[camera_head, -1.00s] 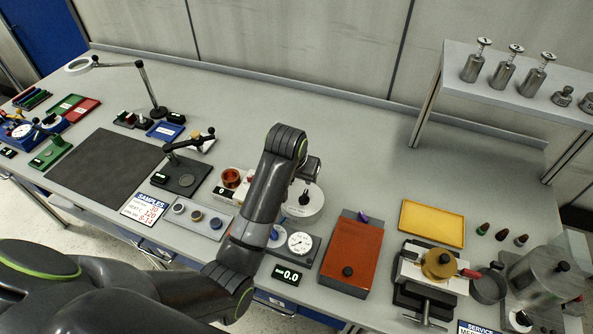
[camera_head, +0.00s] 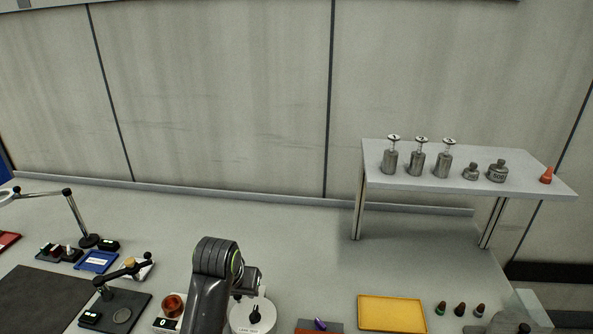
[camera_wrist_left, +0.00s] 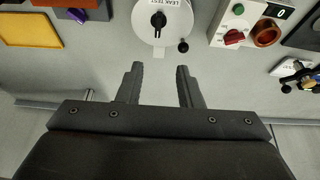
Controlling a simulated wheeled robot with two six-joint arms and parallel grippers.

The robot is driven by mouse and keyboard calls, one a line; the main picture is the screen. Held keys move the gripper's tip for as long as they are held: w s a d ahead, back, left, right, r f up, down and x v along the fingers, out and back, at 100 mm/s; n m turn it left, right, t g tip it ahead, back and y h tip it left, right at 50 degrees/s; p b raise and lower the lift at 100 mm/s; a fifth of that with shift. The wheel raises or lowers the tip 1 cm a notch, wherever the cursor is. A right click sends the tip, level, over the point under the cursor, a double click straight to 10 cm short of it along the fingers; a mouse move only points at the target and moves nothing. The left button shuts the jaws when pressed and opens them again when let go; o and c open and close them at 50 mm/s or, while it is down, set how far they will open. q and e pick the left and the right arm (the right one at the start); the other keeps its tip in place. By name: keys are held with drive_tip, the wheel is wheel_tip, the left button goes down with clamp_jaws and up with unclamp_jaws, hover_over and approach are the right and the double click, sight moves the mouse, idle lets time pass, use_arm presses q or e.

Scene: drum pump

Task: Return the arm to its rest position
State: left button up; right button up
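My left arm rises from the bottom of the head view, and its gripper (camera_head: 250,284) is at the wrist's right side, above the bench by the white round leak-test dial (camera_head: 253,316). In the left wrist view the two fingers of my left gripper (camera_wrist_left: 158,85) are apart with nothing between them. The leak-test dial (camera_wrist_left: 162,20) with its black knob lies just beyond the fingertips, apart from them.
A box with a copper-coloured cup (camera_head: 172,306) stands left of the arm. A jointed stand (camera_head: 122,272) is further left. A yellow tray (camera_head: 391,313) lies right. A raised shelf (camera_head: 470,180) holds several metal weights. The bench behind the arm is clear.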

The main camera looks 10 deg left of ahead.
use_arm(q)
drive_tip(key=s+a+f+y, duration=0.1)
drive_tip(key=s+a+f, duration=0.25)
drive_tip(key=s, duration=0.75)
drive_tip(key=s+a+f+g, duration=0.1)
drive_tip(key=s+a+f, duration=0.3)
drive_tip(key=s, duration=0.6)
drive_tip(key=s+a+f+y, duration=0.15)
drive_tip(key=s+a, duration=0.35)
drive_tip(key=s, duration=0.6)
wheel_tip(320, 180, down, 30)
drive_tip(key=w+a+g+h+b, duration=0.1)
drive_tip(key=a+b, duration=0.1)
drive_tip(key=b, duration=0.4)
use_arm(e)
wheel_tip(320, 180, down, 12)
drive_tip(key=b, duration=0.5)
drive_tip(key=shift+r+b, duration=0.15)
drive_tip(key=shift+b, duration=0.2)
use_arm(q)
drive_tip(key=s+d+f, duration=0.1)
drive_tip(key=s+f, duration=0.6)
drive_tip(key=f, duration=0.4)
drive_tip(key=s+f+g, duration=0.1)
drive_tip(key=s+f, duration=0.7)
drive_tip(key=f, duration=0.3)
drive_tip(key=shift+s+d+f+n, duration=0.2)
drive_tip(key=shift+d+f+n, duration=0.1)
drive_tip(key=shift+d+n, duration=0.1)
